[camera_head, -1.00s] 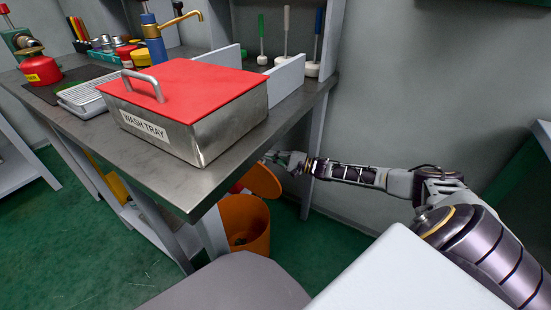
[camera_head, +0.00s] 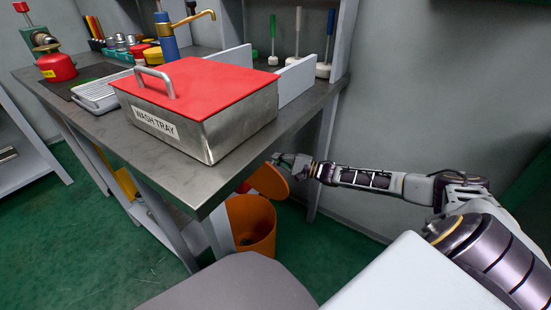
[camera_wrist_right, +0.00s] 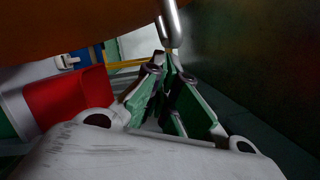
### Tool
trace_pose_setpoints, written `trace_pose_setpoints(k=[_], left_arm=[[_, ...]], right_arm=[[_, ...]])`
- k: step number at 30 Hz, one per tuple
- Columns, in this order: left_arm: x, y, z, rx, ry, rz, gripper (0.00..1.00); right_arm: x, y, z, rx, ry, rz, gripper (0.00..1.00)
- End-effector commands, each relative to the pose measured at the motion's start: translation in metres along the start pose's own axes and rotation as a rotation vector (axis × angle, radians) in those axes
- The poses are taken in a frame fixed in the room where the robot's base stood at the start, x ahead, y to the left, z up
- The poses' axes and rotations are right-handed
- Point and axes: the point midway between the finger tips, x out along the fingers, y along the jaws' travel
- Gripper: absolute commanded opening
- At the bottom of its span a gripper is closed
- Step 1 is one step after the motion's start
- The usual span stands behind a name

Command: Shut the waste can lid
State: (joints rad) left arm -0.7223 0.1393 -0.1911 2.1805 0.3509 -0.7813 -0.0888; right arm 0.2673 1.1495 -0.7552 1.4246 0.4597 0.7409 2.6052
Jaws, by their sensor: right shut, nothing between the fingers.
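The orange waste can (camera_head: 252,226) stands on the floor under the front right corner of the bench. Its mouth is partly visible and dark inside. The orange lid (camera_head: 270,182) is open and tilted up at the can's back. My right gripper (camera_head: 279,160) is behind the lid near its upper edge, beside the bench. In the right wrist view, the gripper (camera_wrist_right: 168,62) is shut and empty. An orange surface, likely the lid (camera_wrist_right: 70,25), fills the top of that view close to the fingers. I cannot tell whether they touch. My left gripper is not in view.
The grey bench (camera_head: 200,185) overhangs the can. A metal wash tray with a red cover (camera_head: 200,85) sits on it. The grey wall (camera_head: 400,100) is behind my right arm. Green floor (camera_head: 90,250) is clear at left.

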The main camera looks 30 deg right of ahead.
Motion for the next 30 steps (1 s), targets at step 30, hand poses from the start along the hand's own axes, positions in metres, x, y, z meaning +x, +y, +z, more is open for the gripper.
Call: trace_pose_setpoints(k=[30], left_arm=[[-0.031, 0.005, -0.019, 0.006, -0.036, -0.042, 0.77]], right_arm=[[0.007, 0.004, 0.026, -0.246, -0.001, 0.068, 0.0]])
